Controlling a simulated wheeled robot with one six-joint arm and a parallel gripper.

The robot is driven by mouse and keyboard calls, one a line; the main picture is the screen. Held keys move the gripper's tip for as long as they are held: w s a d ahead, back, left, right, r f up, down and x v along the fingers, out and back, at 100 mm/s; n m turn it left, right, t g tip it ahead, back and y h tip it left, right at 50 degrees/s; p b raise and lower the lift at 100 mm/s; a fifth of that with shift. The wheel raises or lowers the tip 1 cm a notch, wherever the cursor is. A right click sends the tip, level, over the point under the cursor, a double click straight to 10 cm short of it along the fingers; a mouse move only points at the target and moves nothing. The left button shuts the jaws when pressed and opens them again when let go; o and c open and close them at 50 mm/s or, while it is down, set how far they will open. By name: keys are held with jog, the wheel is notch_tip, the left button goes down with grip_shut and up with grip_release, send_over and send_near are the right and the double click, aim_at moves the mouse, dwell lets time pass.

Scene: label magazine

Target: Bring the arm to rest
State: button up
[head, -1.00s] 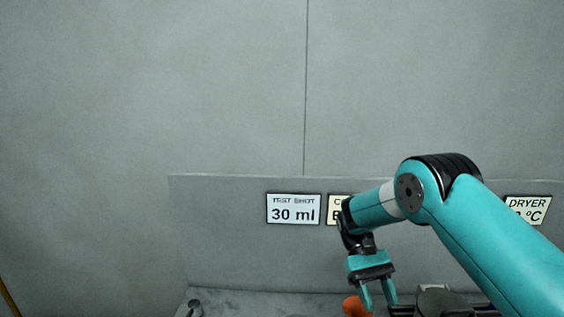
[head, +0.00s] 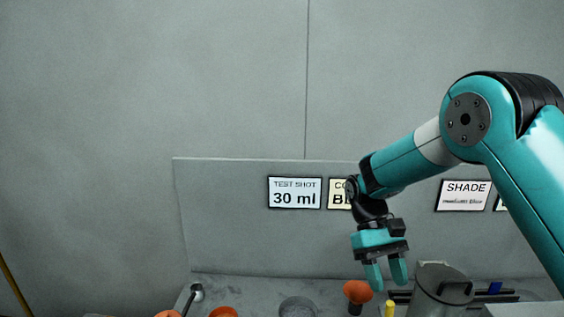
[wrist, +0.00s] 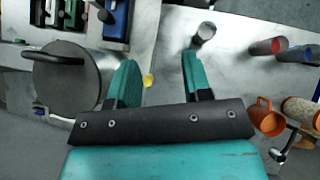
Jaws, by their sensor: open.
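My gripper (head: 385,276) is teal with a dark palm and points down above the back of the bench, in front of the grey back panel. Its two fingers stand apart. The wrist view also shows the gripper (wrist: 157,72), with nothing between its fingers. My arm comes in from the right in the head view and hides part of the labels behind it.
A lidded metal pot (head: 440,290) stands just right of the gripper. An orange-topped item (head: 357,291) and a yellow piece (head: 389,309) are close below it. A grey round container (head: 298,307) is to the left. The panel carries a "TEST SHOT 30 ml" label (head: 294,193).

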jog(key=s+a+n+t+y+b, duration=0.2)
jog(key=s+b, duration=0.4)
jog(key=s, duration=0.5)
jog(key=s+a+n+t+y+b, duration=0.2)
jog(key=s+t+b, duration=0.4)
jog(key=s, duration=0.4)
jog(key=shift+s+a+y, duration=0.35)
jog(key=shift+a+y, duration=0.25)
jog(key=shift+y, duration=0.5)
